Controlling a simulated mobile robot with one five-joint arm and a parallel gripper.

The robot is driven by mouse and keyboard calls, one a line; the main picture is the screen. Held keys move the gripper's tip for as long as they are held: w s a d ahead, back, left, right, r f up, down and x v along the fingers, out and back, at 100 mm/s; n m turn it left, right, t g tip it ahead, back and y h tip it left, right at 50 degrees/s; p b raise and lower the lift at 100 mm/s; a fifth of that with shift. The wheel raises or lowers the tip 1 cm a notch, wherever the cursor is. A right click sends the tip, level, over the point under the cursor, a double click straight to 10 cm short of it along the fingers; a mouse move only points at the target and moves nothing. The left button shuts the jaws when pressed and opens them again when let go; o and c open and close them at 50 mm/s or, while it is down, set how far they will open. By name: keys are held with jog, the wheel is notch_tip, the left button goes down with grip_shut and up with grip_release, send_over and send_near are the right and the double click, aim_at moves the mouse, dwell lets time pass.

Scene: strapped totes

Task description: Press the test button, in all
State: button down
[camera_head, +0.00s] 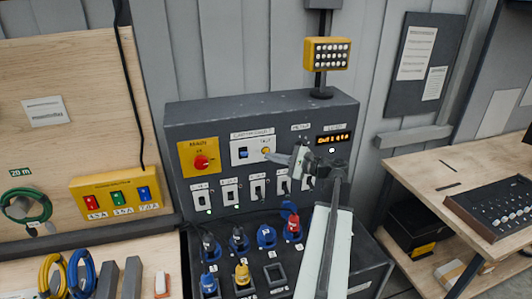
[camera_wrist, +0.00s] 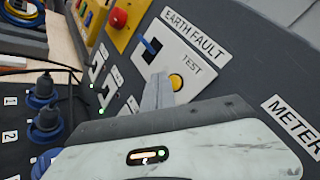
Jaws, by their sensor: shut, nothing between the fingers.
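The yellow round test button (camera_head: 265,151) sits on the white earth fault plate (camera_head: 252,140) on the front of the dark grey panel box. In the wrist view the test button (camera_wrist: 176,82) is under the word TEST, right beside the tips of my gripper (camera_wrist: 160,80). A blue switch (camera_wrist: 152,47) is on the same plate, left of the button. My gripper (camera_head: 298,156) is shut and empty, in front of the panel, right of the button in the head view. I cannot tell whether the fingertips touch the panel. The button's lower left edge is close to the fingers.
A red knob (camera_head: 201,162) on a yellow plate is left of the earth fault plate. A lit orange display (camera_head: 333,138) is to the right. Below are several small switches and coloured plugs (camera_head: 238,240). A yellow lamp (camera_head: 327,54) stands on top.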

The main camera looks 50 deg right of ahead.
jog(key=shift+w, duration=0.1)
dwell(0.6)
jog(key=shift+w+d, duration=0.2)
jog(key=shift+w, duration=0.1)
jog(key=shift+w+d, duration=0.2)
jog(key=shift+w, duration=0.1)
dwell(0.5)
dwell(0.4)
jog(key=shift+s+a, duration=0.4)
jog(key=shift+s, duration=0.3)
jog(key=s, duration=0.1)
jog(key=s+a, duration=0.1)
jog(key=s, duration=0.1)
jog(key=s+a, duration=0.1)
jog(key=shift+s+a, duration=0.2)
jog(key=shift+a, duration=0.05)
dwell(0.5)
